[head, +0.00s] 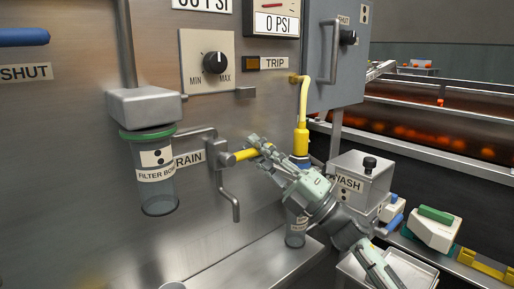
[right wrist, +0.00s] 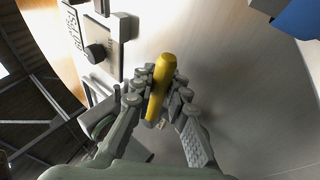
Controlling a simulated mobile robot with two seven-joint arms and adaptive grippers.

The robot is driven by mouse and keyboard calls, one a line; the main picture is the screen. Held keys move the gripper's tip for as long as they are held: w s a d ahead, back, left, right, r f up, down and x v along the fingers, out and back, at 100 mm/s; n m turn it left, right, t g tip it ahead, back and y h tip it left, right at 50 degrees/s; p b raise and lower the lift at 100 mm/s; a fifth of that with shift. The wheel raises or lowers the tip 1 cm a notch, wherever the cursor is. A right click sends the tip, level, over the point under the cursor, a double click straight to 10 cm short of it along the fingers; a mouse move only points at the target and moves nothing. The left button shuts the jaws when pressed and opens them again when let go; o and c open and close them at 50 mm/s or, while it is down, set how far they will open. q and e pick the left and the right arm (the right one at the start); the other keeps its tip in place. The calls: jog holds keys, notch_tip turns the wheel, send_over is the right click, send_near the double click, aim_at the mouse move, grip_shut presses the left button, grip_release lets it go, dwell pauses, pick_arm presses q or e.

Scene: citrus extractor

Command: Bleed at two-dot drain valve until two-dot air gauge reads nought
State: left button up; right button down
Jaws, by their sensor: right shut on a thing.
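The drain valve has a yellow lever (head: 244,154) beside a DRAIN label (head: 189,160), partly covered by pipework, and a grey pipe bending downward (head: 235,200). My right gripper (head: 262,149) is shut on the yellow lever, which points right; in the right wrist view the lever (right wrist: 162,80) lies between the fingers. A filter bowl (head: 158,176) with a green collar and two dots hangs left of the valve. An air gauge (head: 276,23) at the top reads 0 PSI; its dots cannot be made out. My left gripper is out of view.
A second readout (head: 203,4) is cut off at the top edge. A MIN–MAX knob (head: 215,62) and TRIP lamp (head: 252,63) sit above the valve.

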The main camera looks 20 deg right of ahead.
jog(key=shift+f, duration=0.1)
dwell(0.4)
jog(key=c, duration=1.5)
grip_release()
jog(key=shift+o, duration=0.2)
jog(key=v, duration=1.2)
jog(key=shift+s, duration=0.1)
